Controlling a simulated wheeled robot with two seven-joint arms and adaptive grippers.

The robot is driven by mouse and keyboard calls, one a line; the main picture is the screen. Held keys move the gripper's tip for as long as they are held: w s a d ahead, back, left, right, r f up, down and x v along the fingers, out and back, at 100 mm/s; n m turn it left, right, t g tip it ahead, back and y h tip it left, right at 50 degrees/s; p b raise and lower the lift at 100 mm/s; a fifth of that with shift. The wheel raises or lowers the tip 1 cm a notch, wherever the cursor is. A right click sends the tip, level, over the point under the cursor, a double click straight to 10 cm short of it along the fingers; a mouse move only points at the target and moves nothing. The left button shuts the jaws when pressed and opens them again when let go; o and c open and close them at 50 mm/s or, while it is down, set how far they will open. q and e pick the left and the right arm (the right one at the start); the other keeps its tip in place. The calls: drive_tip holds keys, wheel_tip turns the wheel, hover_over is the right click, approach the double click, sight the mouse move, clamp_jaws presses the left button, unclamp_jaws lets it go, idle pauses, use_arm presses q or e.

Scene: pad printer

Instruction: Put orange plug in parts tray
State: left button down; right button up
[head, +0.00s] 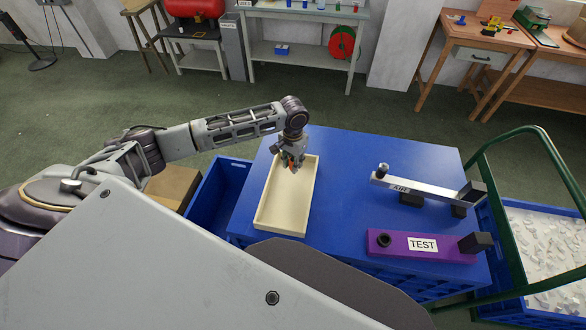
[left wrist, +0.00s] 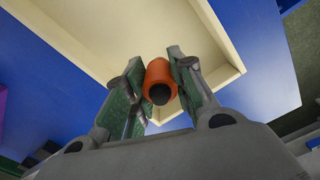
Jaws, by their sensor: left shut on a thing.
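The parts tray is a shallow cream rectangular tray (head: 276,214) on the blue worktop, left of its middle. My left gripper (head: 291,162) is over the far end of the tray. In the left wrist view the gripper (left wrist: 158,85) is shut on the orange plug (left wrist: 158,72), a small orange cylinder with a dark end. The plug shows only as a small orange spot between the fingers in the head view (head: 288,157). The tray floor (left wrist: 120,35) lies beyond the plug in the wrist view; the gap between them is hard to judge. My right gripper is not in view.
The blue worktop (head: 345,200) holds a grey AIR fixture (head: 415,190) and a purple TEST block (head: 420,246) right of the tray. A blue bin (head: 217,195) stands at left. A green-framed cart (head: 520,150) and a bin of scraps (head: 545,245) are at right.

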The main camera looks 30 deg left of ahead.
use_arm(q)
drive_tip(key=shift+f, duration=1.9)
drive_tip(key=c, duration=1.2)
unclamp_jaws()
drive_tip(key=shift+f, duration=0.1)
drive_tip(key=shift+r, duration=6.15)
